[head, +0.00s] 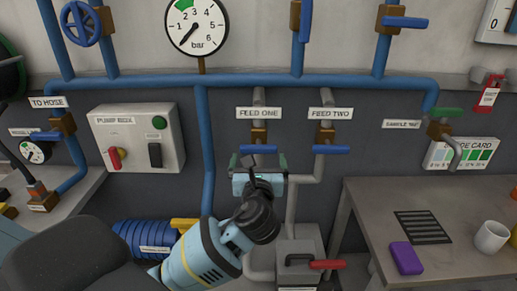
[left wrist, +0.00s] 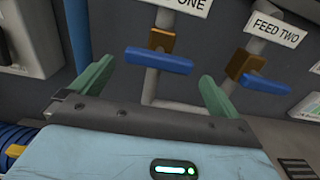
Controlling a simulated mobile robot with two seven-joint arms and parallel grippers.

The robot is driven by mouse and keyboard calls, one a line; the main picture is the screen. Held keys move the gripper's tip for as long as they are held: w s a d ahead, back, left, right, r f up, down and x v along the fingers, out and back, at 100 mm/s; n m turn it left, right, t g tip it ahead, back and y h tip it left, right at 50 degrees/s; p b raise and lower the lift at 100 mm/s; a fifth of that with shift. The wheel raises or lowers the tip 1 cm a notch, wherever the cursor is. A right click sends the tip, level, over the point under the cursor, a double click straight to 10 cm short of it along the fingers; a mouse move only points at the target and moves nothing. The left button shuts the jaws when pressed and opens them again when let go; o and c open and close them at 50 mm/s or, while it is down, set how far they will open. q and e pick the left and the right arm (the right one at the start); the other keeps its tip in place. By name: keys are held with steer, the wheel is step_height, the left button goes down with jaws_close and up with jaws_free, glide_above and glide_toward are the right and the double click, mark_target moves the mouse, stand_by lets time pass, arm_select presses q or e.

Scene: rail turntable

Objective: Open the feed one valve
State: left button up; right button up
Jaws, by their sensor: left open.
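The feed one valve has a brass body (head: 259,136) under the "FEED ONE" label (head: 259,113). In the left wrist view its blue lever (left wrist: 158,61) lies crosswise to the pipe, below the brass body (left wrist: 162,39). My left gripper (head: 258,162) is open, just in front of and below the lever. In the left wrist view its green fingers (left wrist: 156,74) stand wide apart, one toward each end of the lever, with nothing held. I cannot tell whether they touch it. My right gripper is not in view.
The feed two valve's blue lever (head: 331,149) is close on the right, also crosswise. A control box (head: 137,137) and a vertical blue pipe (head: 204,150) are on the left. A grey table (head: 440,215) with a mug (head: 491,237) and purple block (head: 405,258) stands right.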

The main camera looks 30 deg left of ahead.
mark_target(258, 151)
arm_select(q)
steer(key=x, duration=0.6)
steer(key=shift+w+a, duration=0.1)
steer(key=shift+w, duration=0.1)
steer(key=shift+c, duration=0.3)
steer(key=c, duration=0.6)
steer(key=shift+o, duration=0.2)
